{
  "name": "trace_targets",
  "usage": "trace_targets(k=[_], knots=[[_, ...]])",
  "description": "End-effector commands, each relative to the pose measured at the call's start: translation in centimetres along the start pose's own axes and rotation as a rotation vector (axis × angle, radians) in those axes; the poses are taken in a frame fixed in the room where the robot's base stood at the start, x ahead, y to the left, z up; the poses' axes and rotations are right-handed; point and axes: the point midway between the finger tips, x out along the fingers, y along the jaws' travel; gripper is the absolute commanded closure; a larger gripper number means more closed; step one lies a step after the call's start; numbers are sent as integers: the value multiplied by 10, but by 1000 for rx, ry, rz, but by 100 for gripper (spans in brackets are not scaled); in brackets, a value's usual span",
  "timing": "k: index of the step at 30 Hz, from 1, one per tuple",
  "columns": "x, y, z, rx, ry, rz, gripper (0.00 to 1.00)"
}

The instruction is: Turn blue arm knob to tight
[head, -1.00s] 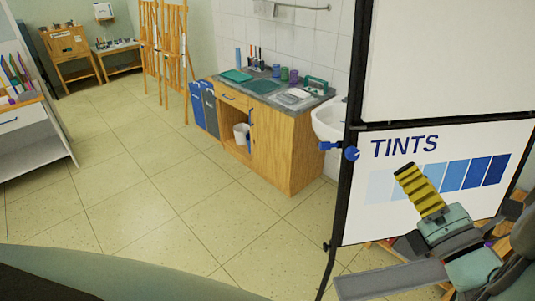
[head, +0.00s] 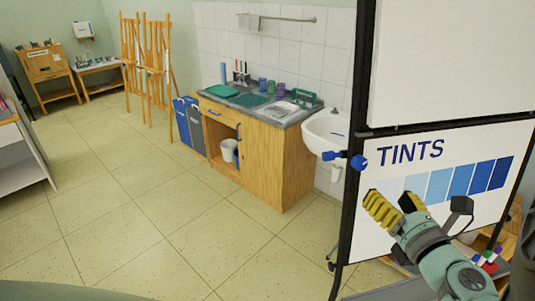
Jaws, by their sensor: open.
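The blue arm knob (head: 359,162) sits on the black upright at the left edge of the board stand, with a second blue part (head: 329,155) sticking out left of the upright. How the knob is turned cannot be read. My gripper (head: 388,203), with yellow ribbed fingers, is open and empty. In the picture it is below and to the right of the knob, apart from it, in front of the lower "TINTS" panel (head: 425,185).
A white sink (head: 325,135) and a wooden cabinet (head: 285,165) stand behind the board. Easels (head: 148,60) and two bins (head: 188,125) stand farther left. Open tiled floor (head: 130,215) lies left of the board. A shelf with coloured items (head: 487,260) is at the lower right.

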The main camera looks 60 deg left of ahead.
Motion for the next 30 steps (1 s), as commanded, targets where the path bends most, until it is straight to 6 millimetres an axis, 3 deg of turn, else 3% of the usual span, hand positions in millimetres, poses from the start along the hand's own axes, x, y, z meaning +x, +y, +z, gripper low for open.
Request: trace_targets(k=[24, 30], knots=[[99, 3, 3, 4, -1, 5, 34], [114, 2, 1, 2, 0, 3, 34]])
